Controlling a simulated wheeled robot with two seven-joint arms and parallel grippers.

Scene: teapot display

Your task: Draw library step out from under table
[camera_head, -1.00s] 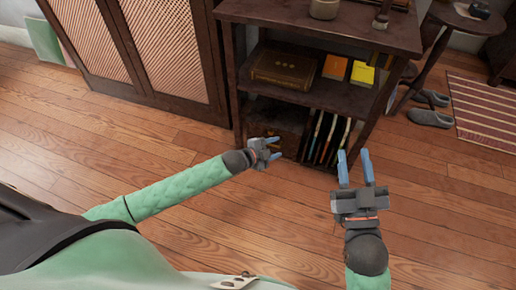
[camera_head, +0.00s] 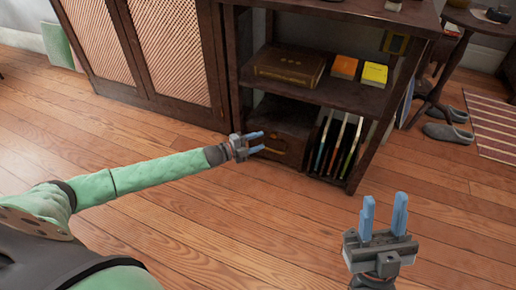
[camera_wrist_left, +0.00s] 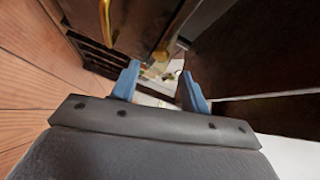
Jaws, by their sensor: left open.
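The likely library step is a dark wooden box (camera_head: 290,128) with a brass handle, in the bottom bay under the table-like shelf unit (camera_head: 330,95). My left gripper (camera_head: 262,141) is open in front of the box's left part, its fingers pointing right; I cannot tell whether it touches. Its fingers hide part of the box front. In the left wrist view the open fingers (camera_wrist_left: 158,82) have nothing between them. A curved brass handle (camera_wrist_left: 105,22) shows above and left of them, on a dark wooden front. My right gripper (camera_head: 384,210) is open and empty over the floor.
Several thin upright books (camera_head: 335,143) stand right of the box. A brown case (camera_head: 288,68) and yellow and orange books (camera_head: 374,75) lie on the shelf above. A cabinet (camera_head: 165,50) stands left, grey slippers (camera_head: 447,132) right. The floor (camera_head: 240,215) before the unit is clear.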

